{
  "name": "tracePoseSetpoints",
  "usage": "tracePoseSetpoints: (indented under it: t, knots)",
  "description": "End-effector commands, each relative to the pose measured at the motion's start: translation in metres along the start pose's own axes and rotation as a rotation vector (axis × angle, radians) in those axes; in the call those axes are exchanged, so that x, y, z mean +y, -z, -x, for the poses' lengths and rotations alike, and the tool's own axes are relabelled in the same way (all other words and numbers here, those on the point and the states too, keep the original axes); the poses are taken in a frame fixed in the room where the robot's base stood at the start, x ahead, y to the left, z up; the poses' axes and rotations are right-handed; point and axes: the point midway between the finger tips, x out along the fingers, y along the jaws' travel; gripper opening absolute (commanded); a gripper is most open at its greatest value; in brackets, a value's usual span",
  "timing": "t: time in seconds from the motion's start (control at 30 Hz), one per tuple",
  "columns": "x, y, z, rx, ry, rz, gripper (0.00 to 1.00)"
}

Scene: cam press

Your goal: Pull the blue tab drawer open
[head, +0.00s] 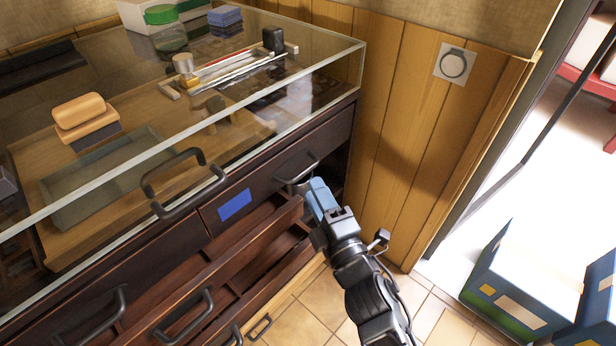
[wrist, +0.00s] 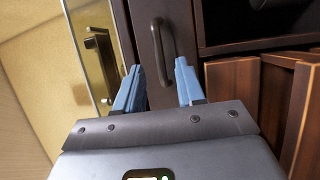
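The blue tab (head: 235,205) is on the dark wood front of an upper right drawer (head: 265,185), which looks shut. A dark bar handle (head: 297,168) is on the same front, to the right of the tab. My gripper (head: 317,186) has blue fingers and is close to this handle, at its lower right. In the wrist view the fingers (wrist: 158,77) stand apart with nothing held between them. The handle (wrist: 163,48) shows just beyond the fingertips, roughly in line with the gap. I cannot tell whether a finger touches it.
Below, another drawer (head: 250,238) stands pulled out. A large handle (head: 185,185) sticks out at the glass case (head: 350,62) on top. A wood-panelled wall (head: 400,130) is at the right. Boxes (head: 510,290) stand on the floor at lower right.

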Motion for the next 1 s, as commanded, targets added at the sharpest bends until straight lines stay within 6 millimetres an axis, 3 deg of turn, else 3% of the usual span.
tracePoseSetpoints:
  t: [0.1, 0.3, 0.7, 1.0]
  knots:
    - [0.001, 0.0, -0.02, 0.001, -0.002, 0.0, 0.39]
    - [0.0, 0.0, -0.043, 0.001, -0.001, -0.001, 0.39]
    - [0.0, 0.0, -0.05, 0.0, 0.0, -0.002, 0.38]
    - [0.0, 0.0, -0.049, 0.0, 0.0, -0.002, 0.09]
